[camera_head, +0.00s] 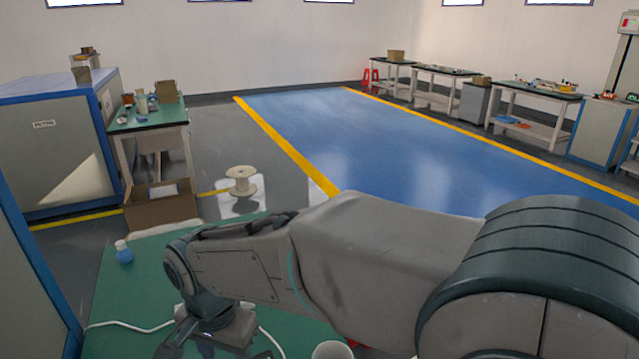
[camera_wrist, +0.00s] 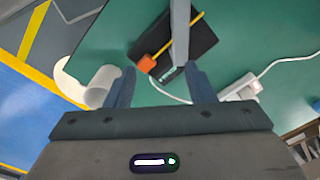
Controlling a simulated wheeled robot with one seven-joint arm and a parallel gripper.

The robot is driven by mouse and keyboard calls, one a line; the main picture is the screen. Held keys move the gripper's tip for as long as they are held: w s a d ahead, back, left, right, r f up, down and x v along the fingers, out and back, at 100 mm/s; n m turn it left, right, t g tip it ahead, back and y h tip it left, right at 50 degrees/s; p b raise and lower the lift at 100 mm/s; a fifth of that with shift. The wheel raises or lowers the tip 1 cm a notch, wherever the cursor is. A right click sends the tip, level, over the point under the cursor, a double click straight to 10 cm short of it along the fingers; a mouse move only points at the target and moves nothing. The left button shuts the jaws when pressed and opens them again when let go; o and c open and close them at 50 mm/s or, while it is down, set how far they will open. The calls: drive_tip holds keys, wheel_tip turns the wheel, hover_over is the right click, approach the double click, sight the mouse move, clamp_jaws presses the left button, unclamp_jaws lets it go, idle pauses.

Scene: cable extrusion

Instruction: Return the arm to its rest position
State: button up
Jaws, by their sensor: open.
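My arm reaches from the right of the head view, low over the green table (camera_head: 120,290), with its wrist bent down. My gripper (camera_head: 188,346) is at the bottom of that view, partly hidden by my own wrist. In the wrist view my gripper (camera_wrist: 162,88) has its two dark fingers spread apart, with nothing held between them. Beyond the fingertips lies a black flat piece (camera_wrist: 203,41) on the green surface, with an orange block (camera_wrist: 147,63), a thin yellow stick (camera_wrist: 189,32) and a grey upright bar (camera_wrist: 180,35) at it.
A white cable (camera_head: 130,327) runs over the table to a white plug block (camera_wrist: 243,88). A white cylinder (camera_head: 332,350) is near the front edge. A cardboard box (camera_head: 160,208) and a cable spool (camera_head: 241,181) stand beyond.

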drive_tip(key=w+d+r+n+t, duration=0.1)
drive_tip(key=w+d, duration=0.1)
drive_tip(key=d, duration=0.7)
drive_tip(key=w+d+r, duration=0.1)
drive_tip(key=w+d, duration=0.1)
drive_tip(key=d, duration=0.6)
drive_tip(key=s+d+n+t, duration=0.1)
drive_tip(key=s+d, duration=0.4)
drive_tip(key=d, duration=0.9)
drive_tip(key=shift+s+d+f, duration=0.15)
drive_tip(key=shift+d+f, duration=0.1)
drive_tip(key=shift+f, duration=0.2)
drive_tip(key=shift+a, duration=0.15)
